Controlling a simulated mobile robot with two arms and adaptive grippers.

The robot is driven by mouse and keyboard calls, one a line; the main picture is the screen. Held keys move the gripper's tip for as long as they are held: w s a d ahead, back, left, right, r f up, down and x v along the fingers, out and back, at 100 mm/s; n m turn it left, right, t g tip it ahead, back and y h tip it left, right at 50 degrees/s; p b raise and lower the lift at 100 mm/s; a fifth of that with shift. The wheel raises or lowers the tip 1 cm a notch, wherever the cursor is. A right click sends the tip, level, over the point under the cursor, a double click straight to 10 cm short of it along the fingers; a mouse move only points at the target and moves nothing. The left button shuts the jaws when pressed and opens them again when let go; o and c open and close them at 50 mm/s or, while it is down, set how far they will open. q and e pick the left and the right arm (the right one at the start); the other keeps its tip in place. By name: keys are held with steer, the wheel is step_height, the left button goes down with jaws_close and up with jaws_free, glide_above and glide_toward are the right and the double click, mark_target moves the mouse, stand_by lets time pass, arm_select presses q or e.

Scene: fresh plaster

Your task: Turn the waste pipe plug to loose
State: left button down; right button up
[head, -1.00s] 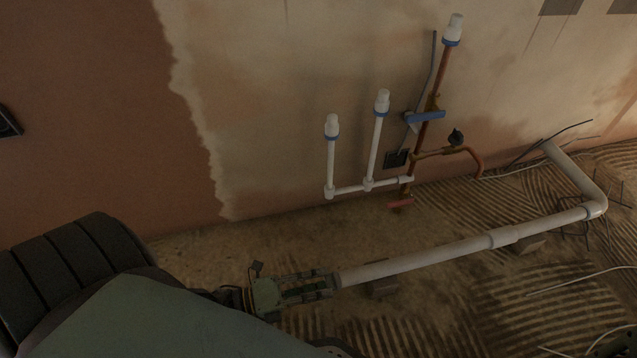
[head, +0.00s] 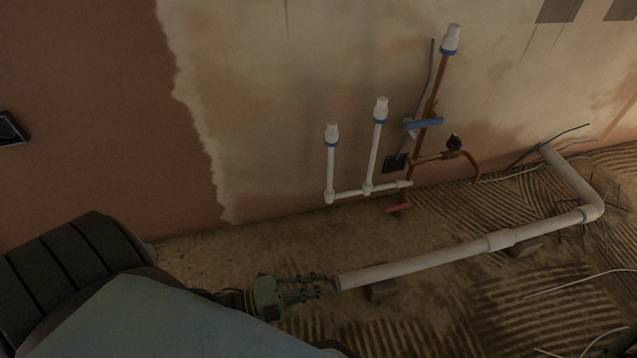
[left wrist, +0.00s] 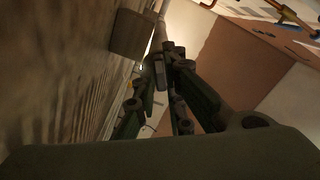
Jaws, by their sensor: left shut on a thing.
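The grey-white waste pipe (head: 430,263) runs low along the floor, from a bend at the right to its open-room end at the left. My left gripper (head: 326,285) is at that left end, in line with the pipe, with its fingers shut on the plug. The plug itself is mostly hidden by the fingers, so its turned position cannot be read. In the left wrist view my left gripper (left wrist: 163,68) reaches away toward the pipe (left wrist: 159,33), whose end is behind the fingertips. My right gripper is not seen.
Blocks (head: 382,290) stand under the pipe on the ridged floor. Behind it, white capped pipes (head: 330,165) and a copper pipe (head: 425,140) with a red lever (head: 397,209) stand along the plastered wall. Loose wires (head: 580,283) lie at the right.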

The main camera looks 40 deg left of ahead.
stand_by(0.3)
arm_select(q)
steer(key=c, duration=1.8)
jaws_free()
steer(key=v, duration=1.2)
